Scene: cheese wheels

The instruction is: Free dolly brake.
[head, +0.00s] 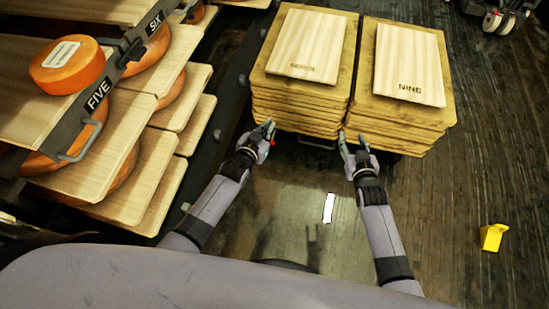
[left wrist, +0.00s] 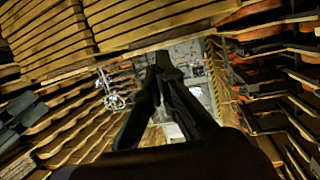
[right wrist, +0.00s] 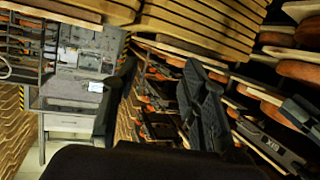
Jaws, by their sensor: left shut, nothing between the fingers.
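Two stacks of wooden boards stand side by side in the head view: a left stack (head: 262,88) and a right stack (head: 440,110), its top board marked NINE. The dolly beneath them is mostly hidden; a thin metal bar (head: 317,144) shows low between the stacks. I cannot make out a brake. My left gripper (head: 268,126) is shut and empty near the left stack's front corner. A small red spot (head: 271,143) shows beside it; I cannot tell what it belongs to. My right gripper (head: 352,138) is open and empty at the front between the stacks.
A shelf rack at the left holds orange cheese wheels (head: 66,66) on boards, with labels FIVE (head: 98,94) and SIX. A yellow block (head: 493,237) lies on the floor at right. Casters (head: 497,20) show at the top right. The floor at right is mostly clear.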

